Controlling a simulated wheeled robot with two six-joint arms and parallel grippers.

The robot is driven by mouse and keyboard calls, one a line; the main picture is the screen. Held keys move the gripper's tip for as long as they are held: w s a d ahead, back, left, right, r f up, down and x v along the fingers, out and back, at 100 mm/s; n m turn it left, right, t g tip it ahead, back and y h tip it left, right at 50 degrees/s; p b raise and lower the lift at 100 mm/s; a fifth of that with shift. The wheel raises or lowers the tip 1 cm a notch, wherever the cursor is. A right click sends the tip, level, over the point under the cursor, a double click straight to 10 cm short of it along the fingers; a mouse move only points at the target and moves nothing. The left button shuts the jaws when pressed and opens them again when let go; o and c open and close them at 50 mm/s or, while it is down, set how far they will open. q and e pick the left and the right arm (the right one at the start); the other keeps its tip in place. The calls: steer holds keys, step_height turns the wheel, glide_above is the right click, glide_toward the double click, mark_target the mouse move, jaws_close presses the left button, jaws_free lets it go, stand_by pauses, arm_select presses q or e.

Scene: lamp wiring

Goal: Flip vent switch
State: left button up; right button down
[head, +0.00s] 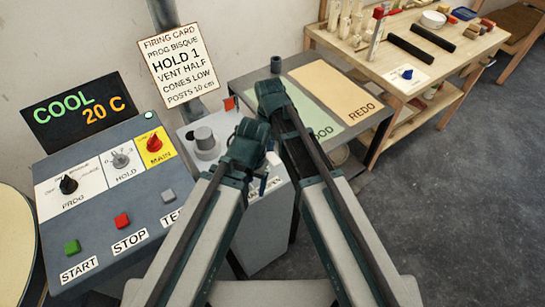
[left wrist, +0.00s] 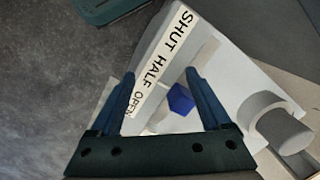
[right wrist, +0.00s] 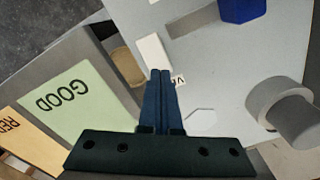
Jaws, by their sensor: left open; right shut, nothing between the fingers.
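The pale grey vent box shows in the head view (head: 262,232), partly hidden by my arms. In the left wrist view, a strip label (left wrist: 172,50) reads SHUT HALF OPEN along its edge. A blue block (left wrist: 181,100) stands beside that label, seen between the fingers of my open left gripper (left wrist: 160,74); contact is unclear. In the right wrist view, a small white block (right wrist: 155,58), possibly the switch, lies beside a label starting VE, partly covered. My right gripper (right wrist: 160,73) is shut and empty, its tips just by that white block.
A grey cylinder (head: 204,140) stands on the box's left side. The control panel (head: 120,205) is on the left. Green GOOD (head: 318,118) and orange REDO (head: 335,92) areas lie behind my arms. A wooden bench (head: 350,53) is at the back right.

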mark_target(270, 154)
arm_select(q)
steer(key=shift+f+b, duration=1)
arm_select(e)
steer(key=shift+f, duration=0.95)
arm_select(q)
steer(key=shift+r, duration=0.15)
arm_select(e)
steer(key=shift+r, duration=0.15)
step_height(270, 154, up, 7)
steer(key=p, duration=0.7)
arm_select(q)
step_height(270, 154, up, 7)
arm_select(e)
steer(key=s+d+n+h, duration=0.1)
steer(key=s+d+n, duration=0.2)
steer(key=s, duration=1.2)
steer(key=d, duration=0.3)
